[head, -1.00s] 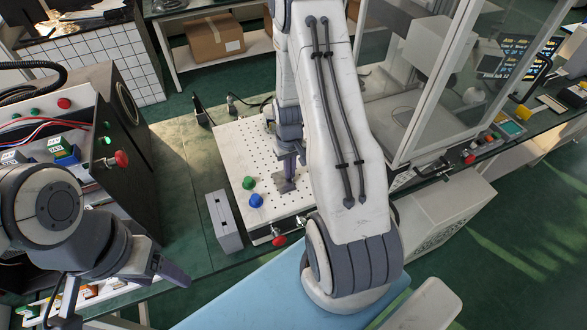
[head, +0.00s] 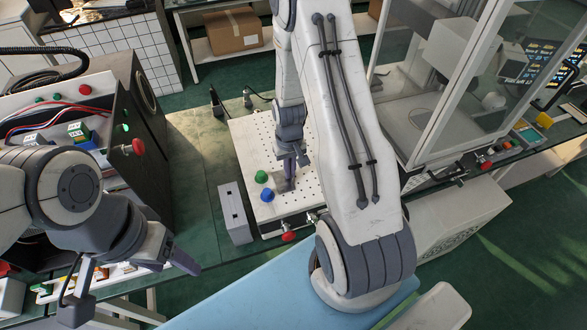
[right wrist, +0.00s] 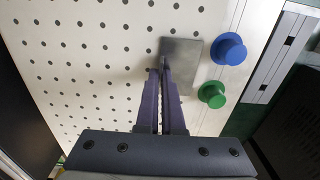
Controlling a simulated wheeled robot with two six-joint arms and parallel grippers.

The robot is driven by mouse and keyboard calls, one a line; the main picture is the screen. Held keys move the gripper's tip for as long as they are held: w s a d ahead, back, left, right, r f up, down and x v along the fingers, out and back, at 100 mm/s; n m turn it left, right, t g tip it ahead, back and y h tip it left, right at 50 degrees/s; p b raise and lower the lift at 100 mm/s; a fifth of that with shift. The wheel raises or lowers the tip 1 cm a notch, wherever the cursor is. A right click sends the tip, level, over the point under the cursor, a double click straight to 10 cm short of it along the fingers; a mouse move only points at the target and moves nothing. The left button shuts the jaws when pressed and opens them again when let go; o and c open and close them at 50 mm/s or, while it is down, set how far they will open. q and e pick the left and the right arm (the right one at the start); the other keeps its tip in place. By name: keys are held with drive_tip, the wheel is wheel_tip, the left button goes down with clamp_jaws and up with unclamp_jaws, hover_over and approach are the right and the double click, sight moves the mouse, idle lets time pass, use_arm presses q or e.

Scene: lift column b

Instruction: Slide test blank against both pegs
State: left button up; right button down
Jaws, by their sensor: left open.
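The test blank is a flat grey metal plate (right wrist: 181,64) lying on the perforated board. Beside it, apart by a small gap, stand a blue peg (right wrist: 228,48) and a green peg (right wrist: 211,95). In the head view, the green peg (head: 261,177) and blue peg (head: 267,195) are left of my right gripper (head: 291,163). In the right wrist view, that gripper (right wrist: 164,72) has its fingers together, tips at the blank's near-left edge. Whether they touch it is hard to tell. My left gripper (head: 183,261) is open and away from the board, at lower left.
The white perforated board (head: 250,140) has free room left of the blank in the right wrist view. A grey box (head: 235,213) stands beside the board, and a red knob (head: 288,236) sits at its front. A dark equipment case (head: 145,120) is at left.

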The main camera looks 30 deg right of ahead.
sight(284, 179)
drive_tip(key=shift+w+a, duration=0.2)
drive_tip(key=shift+a, duration=0.65)
drive_tip(key=c, duration=1)
unclamp_jaws()
drive_tip(key=shift+r, duration=0.1)
wheel_tip(284, 179, up, 12)
drive_tip(key=shift+f, duration=0.1)
drive_tip(key=s+a+r+n+b, duration=0.1)
drive_tip(key=a+r, duration=0.1)
drive_tip(key=a, duration=0.3)
drive_tip(key=s+a+r+n, duration=0.2)
drive_tip(key=a, duration=0.3)
drive_tip(key=s+a+r+n, duration=0.1)
drive_tip(key=s+a+n, duration=0.1)
drive_tip(key=s+a, duration=0.2)
drive_tip(key=s+a+r+n+b, duration=0.1)
drive_tip(key=s+a+n, duration=0.1)
drive_tip(key=s, duration=0.5)
drive_tip(key=s+a+r+n+y+b, duration=0.1)
drive_tip(key=s+a+n, duration=0.1)
drive_tip(key=s+a, duration=0.3)
drive_tip(key=shift+s+a+r+n, duration=0.35)
drive_tip(key=shift+s+r+n, duration=0.05)
drive_tip(key=shift+s, duration=0.05)
